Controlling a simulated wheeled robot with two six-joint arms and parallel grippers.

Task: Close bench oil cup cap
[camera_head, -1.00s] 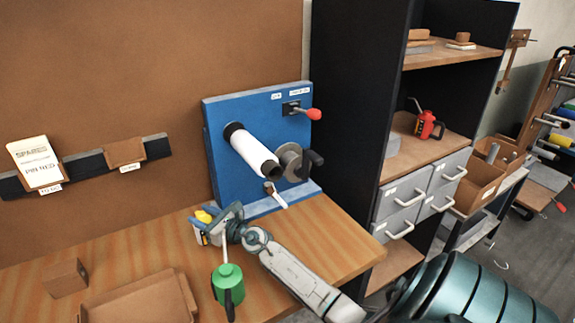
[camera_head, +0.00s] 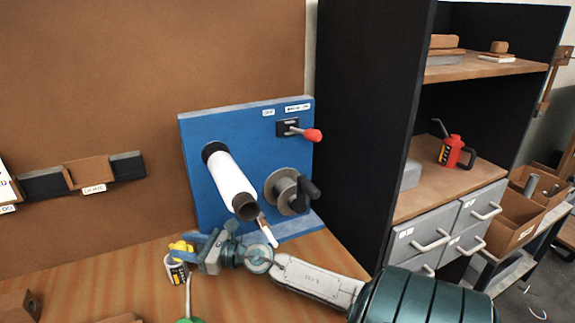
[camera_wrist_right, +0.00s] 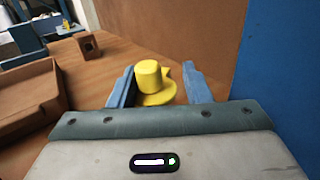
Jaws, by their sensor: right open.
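The bench oil cup (camera_head: 177,272) is a small white cup with a dark and yellow label, standing on the bench below the blue panel. Its yellow cap (camera_head: 180,247) is at the top; in the right wrist view the cap (camera_wrist_right: 149,76) shows a round knob over a wider yellow piece. I cannot tell whether the cap is fully seated. My right gripper (camera_head: 190,243) is open at the cap. In the right wrist view its blue fingers (camera_wrist_right: 159,80) stand on either side of the cap, with a gap at the right finger. My left gripper is out of view.
The blue panel (camera_head: 235,125) with a white roll (camera_head: 232,182), a spool (camera_head: 283,191) and a red-knobbed lever (camera_head: 311,134) stands close behind my right arm. A green can (camera_head: 190,320) is at the lower edge. A wooden block (camera_wrist_right: 90,45) and tray (camera_wrist_right: 30,95) lie left.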

